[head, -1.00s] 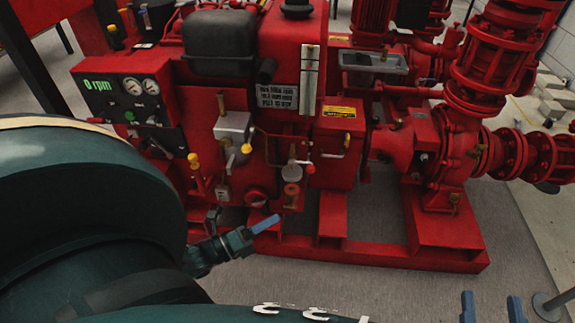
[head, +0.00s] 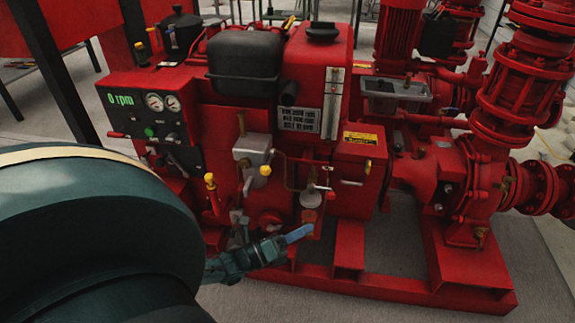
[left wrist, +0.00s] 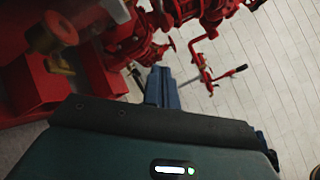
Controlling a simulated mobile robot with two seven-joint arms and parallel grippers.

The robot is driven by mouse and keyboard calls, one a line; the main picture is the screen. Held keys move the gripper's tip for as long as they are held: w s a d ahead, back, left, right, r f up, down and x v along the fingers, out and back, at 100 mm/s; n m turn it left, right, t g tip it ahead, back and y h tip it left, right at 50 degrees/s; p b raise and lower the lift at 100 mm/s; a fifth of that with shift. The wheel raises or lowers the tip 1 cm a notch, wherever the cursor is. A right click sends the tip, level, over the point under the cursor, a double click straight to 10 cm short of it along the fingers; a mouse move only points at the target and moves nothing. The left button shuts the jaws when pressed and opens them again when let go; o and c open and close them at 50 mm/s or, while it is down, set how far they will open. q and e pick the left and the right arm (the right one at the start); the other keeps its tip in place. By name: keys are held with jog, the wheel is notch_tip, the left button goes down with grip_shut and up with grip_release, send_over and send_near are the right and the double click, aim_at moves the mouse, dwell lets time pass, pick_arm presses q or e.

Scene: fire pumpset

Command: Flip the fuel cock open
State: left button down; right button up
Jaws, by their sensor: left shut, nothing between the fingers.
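The fuel cock seems to be the small lever with a red tip (head: 331,190) beside the grey fuel filter (head: 314,188) on the red engine's front. It is too small to tell its position. My left gripper (head: 298,233) is shut and empty, its blue fingers together. In the head view its tips are just below and left of the filter and lever, apparently apart from them. Its fingers also show in the left wrist view (left wrist: 161,88), where I cannot make out the fuel cock. My right gripper is out of view.
A gauge panel (head: 150,118) reading 0 rpm is at the left. A red box with a yellow label (head: 360,138) is to the right. The red base frame (head: 400,282) runs below, with grey floor in front.

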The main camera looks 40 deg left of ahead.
pick_arm(q)
jog(key=w+r+b, duration=0.1)
jog(key=w+r, duration=0.1)
jog(key=w, duration=0.4)
jog(key=shift+r+b, duration=0.3)
jog(key=shift+r, duration=0.1)
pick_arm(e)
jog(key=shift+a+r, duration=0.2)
pick_arm(q)
jog(key=shift+w+d+n, duration=0.1)
jog(key=shift+n, duration=0.2)
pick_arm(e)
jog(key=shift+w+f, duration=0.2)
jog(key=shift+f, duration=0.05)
